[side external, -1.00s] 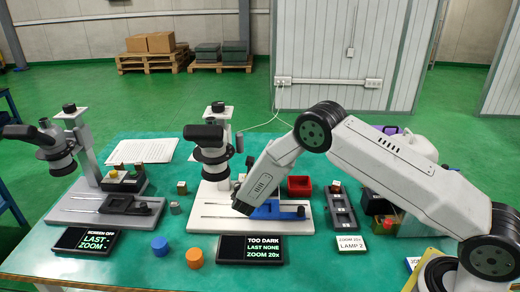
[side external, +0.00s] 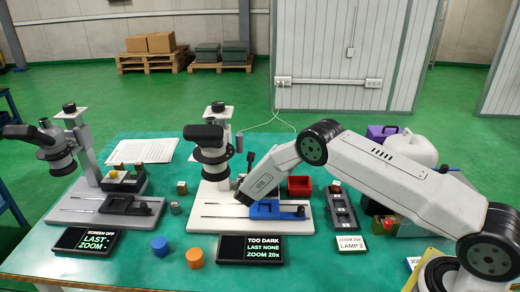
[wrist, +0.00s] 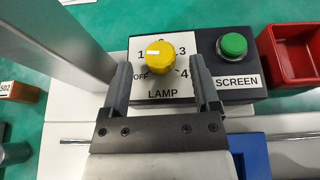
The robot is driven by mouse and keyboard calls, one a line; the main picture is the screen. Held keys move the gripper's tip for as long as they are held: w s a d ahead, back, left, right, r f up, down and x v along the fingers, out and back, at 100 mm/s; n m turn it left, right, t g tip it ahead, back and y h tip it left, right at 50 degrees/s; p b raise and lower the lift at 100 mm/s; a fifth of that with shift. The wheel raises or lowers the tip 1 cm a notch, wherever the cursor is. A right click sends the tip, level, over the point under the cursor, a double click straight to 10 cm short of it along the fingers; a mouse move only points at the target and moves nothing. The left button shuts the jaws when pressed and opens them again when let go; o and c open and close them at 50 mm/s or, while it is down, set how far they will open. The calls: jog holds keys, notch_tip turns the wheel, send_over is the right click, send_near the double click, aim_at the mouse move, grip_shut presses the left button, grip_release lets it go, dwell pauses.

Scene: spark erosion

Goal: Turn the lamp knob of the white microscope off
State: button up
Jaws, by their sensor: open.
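The white microscope (side external: 212,160) stands at the table's middle. In the wrist view its yellow lamp knob (wrist: 160,60) sits on a white dial marked OFF, 1, 3 and 4, with the 2 hidden. A white mark on the knob lies on its left side, towards the 1 and OFF side; its exact setting is unclear. My gripper (wrist: 161,66) is open, one finger on each side of the knob, with gaps showing. Its height above the knob is unclear. In the side view my gripper (side external: 242,196) is over the microscope's base and hides the knob.
A green SCREEN button (wrist: 232,45) is right of the knob, with a red bin (wrist: 292,55) beyond it. A grey post (wrist: 70,40) stands close left of my gripper. The microscope's display (side external: 250,248) reads TOO DARK, LAST NONE, ZOOM 20x. A grey microscope (side external: 75,160) stands left.

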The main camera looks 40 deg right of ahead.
jog(key=shift+w+d+f, duration=0.25)
jog(key=shift+w+d, duration=0.05)
jog(key=shift+d, duration=0.05)
grip_shut()
jog(key=shift+s+d+r+n+t+y, duration=0.1)
jog(key=shift+d+n+t+y, duration=0.1)
jog(key=shift+n+t+y, duration=0.75)
jog(key=shift+s+d+r+n+t+y, duration=0.15)
jog(key=shift+n+t+y, duration=0.4)
jog(key=shift+n+y, duration=0.8)
jog(key=shift+w+f, duration=0.1)
grip_release()
jog(key=shift+f, duration=0.1)
